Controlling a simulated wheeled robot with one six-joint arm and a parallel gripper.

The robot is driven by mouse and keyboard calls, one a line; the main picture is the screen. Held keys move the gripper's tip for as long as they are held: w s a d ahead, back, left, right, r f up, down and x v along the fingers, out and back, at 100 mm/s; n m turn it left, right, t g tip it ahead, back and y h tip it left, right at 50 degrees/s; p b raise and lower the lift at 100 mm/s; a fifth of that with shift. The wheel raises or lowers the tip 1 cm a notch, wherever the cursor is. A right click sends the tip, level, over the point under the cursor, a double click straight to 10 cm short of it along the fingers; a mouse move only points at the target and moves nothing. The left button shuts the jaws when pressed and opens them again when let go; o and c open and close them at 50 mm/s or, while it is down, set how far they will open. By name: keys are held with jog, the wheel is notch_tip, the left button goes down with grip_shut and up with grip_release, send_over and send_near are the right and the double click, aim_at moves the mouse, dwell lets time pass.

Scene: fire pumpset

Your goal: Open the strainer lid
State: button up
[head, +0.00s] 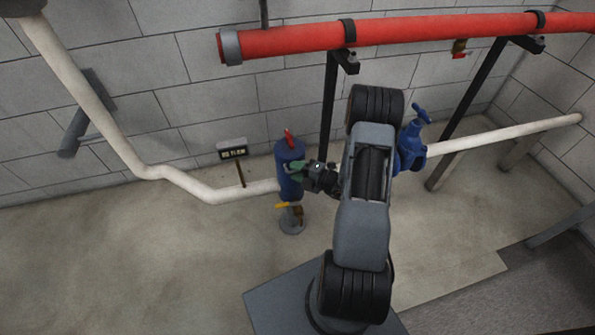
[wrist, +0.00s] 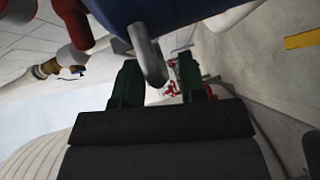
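The strainer is an upright blue cylinder (head: 290,170) in the white pipe line, left of my arm in the head view. A red handle (head: 289,138) stands on its top. My gripper (head: 304,171) is at its right side. In the wrist view the blue body (wrist: 165,12) fills the top. A grey rod (wrist: 148,58) sticks out from it between my two green fingertips (wrist: 158,75). The fingers are apart, with a clear gap right of the rod; contact with the left finger cannot be told. A red part (wrist: 74,22) shows at the upper left. The lid seam is not visible.
A blue valve (head: 411,145) is right of my arm. A large red pipe (head: 420,31) runs above on black supports. A yellow-handled drain (head: 289,206) sits below the strainer, and a small sign (head: 233,152) stands left. The floor at the left is clear.

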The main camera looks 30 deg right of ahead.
jog(key=shift+c, duration=0.2)
grip_shut()
